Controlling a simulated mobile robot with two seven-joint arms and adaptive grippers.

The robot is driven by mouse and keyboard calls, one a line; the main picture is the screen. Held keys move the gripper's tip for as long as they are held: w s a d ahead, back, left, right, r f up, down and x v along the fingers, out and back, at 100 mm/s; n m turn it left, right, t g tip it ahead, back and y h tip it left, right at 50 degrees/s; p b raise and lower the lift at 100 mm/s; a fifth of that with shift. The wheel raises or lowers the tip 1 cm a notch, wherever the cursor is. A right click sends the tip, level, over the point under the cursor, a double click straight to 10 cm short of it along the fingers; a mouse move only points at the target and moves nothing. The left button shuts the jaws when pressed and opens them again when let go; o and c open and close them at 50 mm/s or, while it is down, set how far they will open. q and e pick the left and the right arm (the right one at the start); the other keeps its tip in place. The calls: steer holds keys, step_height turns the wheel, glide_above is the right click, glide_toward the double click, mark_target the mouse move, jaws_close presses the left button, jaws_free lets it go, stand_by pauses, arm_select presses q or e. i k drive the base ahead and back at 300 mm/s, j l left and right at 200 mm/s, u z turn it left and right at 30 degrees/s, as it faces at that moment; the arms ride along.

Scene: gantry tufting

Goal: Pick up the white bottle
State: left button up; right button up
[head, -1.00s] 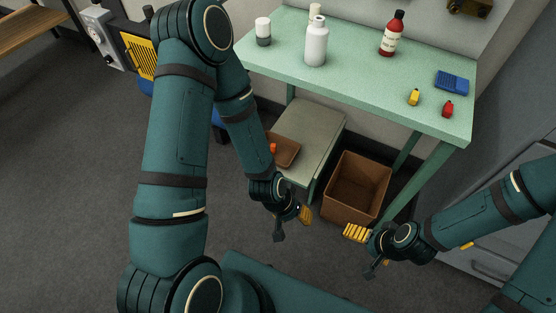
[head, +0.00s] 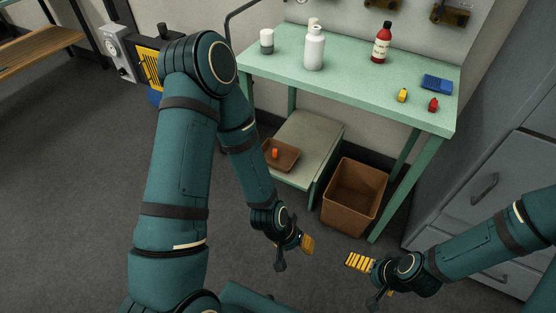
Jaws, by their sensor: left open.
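A white bottle (head: 314,50) stands upright on the green table (head: 350,82), near its back left part. My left gripper (head: 294,254) is open and empty, low in front of the table and well below the bottle. My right gripper (head: 367,281) is to its right, also low over the floor; its fingers look spread and hold nothing. Both grippers are far from the bottle.
A white-and-grey jar (head: 266,42) and a red bottle (head: 381,44) flank the white bottle; a pale top shows behind it. Small yellow (head: 402,95), red (head: 433,105) and blue (head: 437,83) items lie at right. A brown bin (head: 355,195) stands below.

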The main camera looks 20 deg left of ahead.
mark_target(314, 42)
steer(key=z, duration=0.2)
steer(key=i+j+z, duration=0.1)
steer(key=j+z, duration=0.9)
steer(key=j, duration=0.75)
steer(key=i, duration=0.05)
